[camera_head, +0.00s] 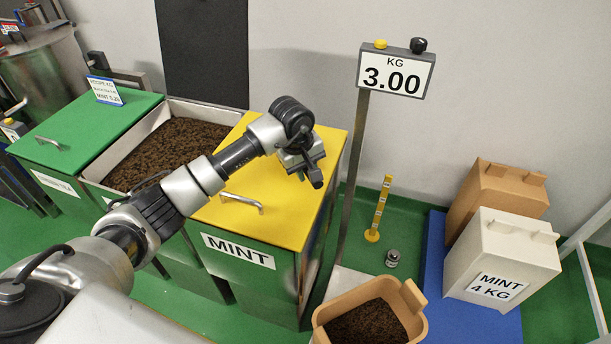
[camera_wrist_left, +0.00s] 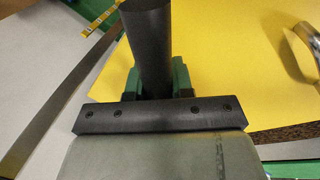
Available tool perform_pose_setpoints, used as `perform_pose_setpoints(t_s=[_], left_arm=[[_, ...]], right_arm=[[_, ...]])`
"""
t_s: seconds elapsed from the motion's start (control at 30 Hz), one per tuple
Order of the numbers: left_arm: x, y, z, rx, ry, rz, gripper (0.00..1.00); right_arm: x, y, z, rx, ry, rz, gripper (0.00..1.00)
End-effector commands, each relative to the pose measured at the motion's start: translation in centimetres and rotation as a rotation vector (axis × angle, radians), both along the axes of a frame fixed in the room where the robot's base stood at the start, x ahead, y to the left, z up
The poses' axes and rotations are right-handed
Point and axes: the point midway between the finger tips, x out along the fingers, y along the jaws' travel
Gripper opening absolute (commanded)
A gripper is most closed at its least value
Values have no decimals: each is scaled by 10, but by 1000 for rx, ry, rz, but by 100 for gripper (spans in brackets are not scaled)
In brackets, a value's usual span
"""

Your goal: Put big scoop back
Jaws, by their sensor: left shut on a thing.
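My left gripper (camera_head: 309,168) is above the far right part of the yellow lid (camera_head: 262,200) of the MINT bin in the head view. In the left wrist view its green fingers (camera_wrist_left: 156,80) are shut on a thick dark cylinder, which looks like the handle of the big scoop (camera_wrist_left: 148,38). The scoop's bowl cannot be made out in either view. In the head view only a small dark end (camera_head: 316,181) shows at the fingers. My right gripper is not in view.
An open bin of dark tea (camera_head: 172,150) and a green lid (camera_head: 85,130) lie left. Right stand a scale display (camera_head: 393,76) reading 3.00 on a post, a tan tub of tea (camera_head: 415,300), a yellow stand (camera_head: 377,210), a small metal canister (camera_head: 392,259) and a white MINT box (camera_head: 510,255).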

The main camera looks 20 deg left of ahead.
Motion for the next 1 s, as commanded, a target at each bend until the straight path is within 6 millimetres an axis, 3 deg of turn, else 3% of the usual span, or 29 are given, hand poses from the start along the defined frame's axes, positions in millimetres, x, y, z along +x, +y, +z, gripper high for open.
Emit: perform_pose_setpoints(t_s=[0.2,0.57,0.6,0.63,1.0], left_arm=[[-1,-1,-28,0,3,0,0],[0,0,-34,1,1,-1,0],[0,-1,-32,0,1,-1,28],[0,-1,-32,0,1,0,33],[-1,0,-25,1,1,-1,33]], right_arm=[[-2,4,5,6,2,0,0],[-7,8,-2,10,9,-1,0],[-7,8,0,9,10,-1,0],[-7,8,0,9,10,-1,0],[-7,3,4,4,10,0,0]])
